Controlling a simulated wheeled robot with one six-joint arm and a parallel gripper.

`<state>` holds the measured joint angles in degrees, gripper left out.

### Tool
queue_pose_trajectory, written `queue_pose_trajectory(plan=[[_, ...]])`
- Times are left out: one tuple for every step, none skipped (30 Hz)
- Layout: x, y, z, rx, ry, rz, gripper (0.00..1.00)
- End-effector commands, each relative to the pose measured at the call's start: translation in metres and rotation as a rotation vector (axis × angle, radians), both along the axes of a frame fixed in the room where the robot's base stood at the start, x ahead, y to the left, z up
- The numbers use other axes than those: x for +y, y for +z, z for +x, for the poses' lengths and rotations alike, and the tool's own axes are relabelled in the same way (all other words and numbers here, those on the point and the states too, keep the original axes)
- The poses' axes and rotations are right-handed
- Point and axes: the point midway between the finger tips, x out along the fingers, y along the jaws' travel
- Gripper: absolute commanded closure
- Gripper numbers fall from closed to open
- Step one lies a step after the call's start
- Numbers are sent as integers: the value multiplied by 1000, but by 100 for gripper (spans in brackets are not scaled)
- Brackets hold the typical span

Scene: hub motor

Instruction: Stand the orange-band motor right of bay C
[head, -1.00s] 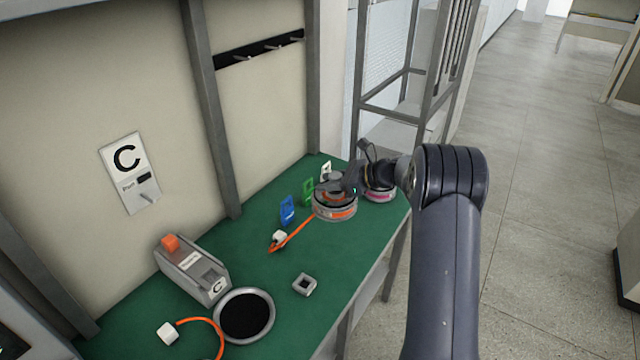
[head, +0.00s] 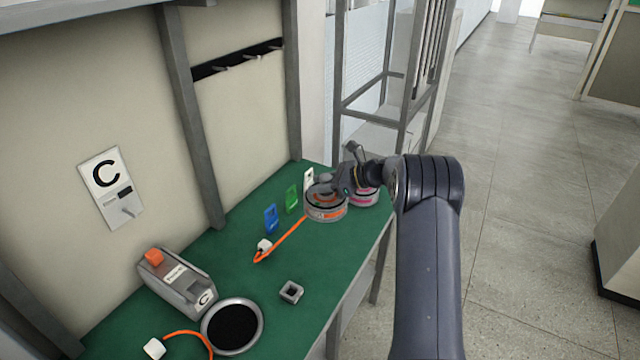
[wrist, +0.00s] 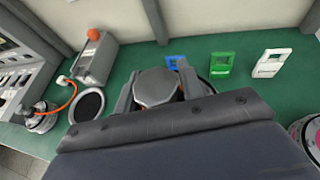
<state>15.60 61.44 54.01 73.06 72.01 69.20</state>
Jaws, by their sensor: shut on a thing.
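The orange-band motor (head: 325,212) is a round grey hub with an orange stripe, at the far right part of the green bench in the head view. My gripper (head: 322,188) is shut on its top from above. In the wrist view the motor's grey top (wrist: 158,88) sits between the fingers of my gripper (wrist: 160,98). I cannot tell whether its base touches the bench. An orange cable with a white plug (head: 264,245) runs from the motor's left side. Bay C is marked by a wall sign (head: 110,187) and a grey box labelled C (head: 178,282) at the left.
A pink-band motor (head: 364,196) stands close behind and right of the held one. Blue (head: 271,218), green (head: 292,199) and white (head: 309,180) tags stand along the back. A black round pad (head: 233,326) and a small grey square piece (head: 291,291) lie on the green bench (head: 245,275).

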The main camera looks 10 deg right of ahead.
Motion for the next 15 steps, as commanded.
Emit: queue_pose_trajectory(plan=[[0, 1, 1, -5, -1, 2, 100], [0, -1, 1, -5, -1, 2, 100], [0, -3, 1, -5, -1, 2, 100], [0, -5, 1, -5, -1, 2, 100], [0, -7, 1, -5, -1, 2, 100], [0, -11, 1, -5, -1, 2, 100], [0, -13, 1, -5, -1, 2, 100], [0, -16, 1, -5, -1, 2, 100], [0, -21, 1, -5, -1, 2, 100], [0, -24, 1, -5, -1, 2, 100], [0, -28, 1, -4, -1, 1, 100], [0, -33, 1, -4, -1, 1, 100], [0, -37, 1, -4, -1, 2, 100], [0, -40, 1, -4, -1, 2, 100], [0, -45, 1, -4, -1, 2, 100]])
